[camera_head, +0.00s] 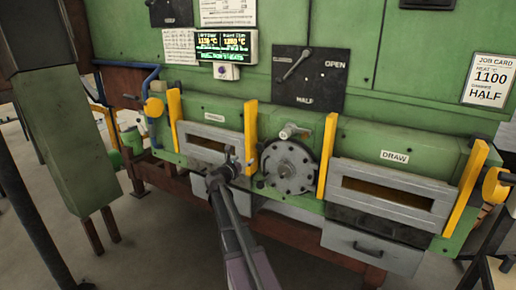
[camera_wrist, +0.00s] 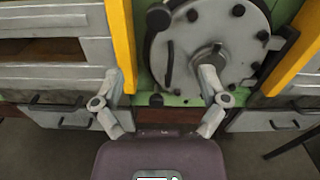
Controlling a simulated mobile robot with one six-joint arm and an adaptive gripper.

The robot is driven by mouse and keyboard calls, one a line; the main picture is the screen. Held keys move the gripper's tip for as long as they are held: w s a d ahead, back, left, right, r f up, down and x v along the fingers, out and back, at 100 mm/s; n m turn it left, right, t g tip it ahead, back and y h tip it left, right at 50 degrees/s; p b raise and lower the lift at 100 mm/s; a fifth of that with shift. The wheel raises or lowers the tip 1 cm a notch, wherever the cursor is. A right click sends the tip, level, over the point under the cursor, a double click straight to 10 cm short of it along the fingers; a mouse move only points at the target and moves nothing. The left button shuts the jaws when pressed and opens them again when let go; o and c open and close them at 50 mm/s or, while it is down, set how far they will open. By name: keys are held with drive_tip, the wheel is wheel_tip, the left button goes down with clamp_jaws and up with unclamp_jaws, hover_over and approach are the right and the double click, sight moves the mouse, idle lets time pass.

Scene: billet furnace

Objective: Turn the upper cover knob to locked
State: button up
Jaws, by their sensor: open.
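The round grey cover (camera_head: 290,167) with bolts and a central hub sits between two yellow posts; it fills the upper middle of the wrist view (camera_wrist: 222,28). At its left edge in the wrist view are an upper black knob (camera_wrist: 158,18) and a lower black knob (camera_wrist: 156,100). I cannot read whether the upper knob is locked. My gripper (camera_wrist: 163,74) is open and empty, its fingers spread in front of the cover's left part. In the head view my gripper (camera_head: 229,160) is left of the cover. Contact with the knob is not visible.
Yellow posts (camera_head: 327,155) stand out beside the cover. A slotted door marked DRAW (camera_head: 390,193) is to the right, another slotted door (camera_head: 205,143) to the left. Above is a lever panel (camera_head: 310,78) marked OPEN and HALF. A grey drawer (camera_head: 370,249) is below.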

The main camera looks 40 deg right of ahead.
sight(259, 148)
drive_tip(key=shift+w+f, duration=0.1)
drive_tip(key=shift+w, duration=0.05)
drive_tip(key=x, duration=1.3)
drive_tip(key=shift+d, duration=0.3)
drive_tip(key=shift+c, duration=0.2)
drive_tip(key=c, duration=1.1)
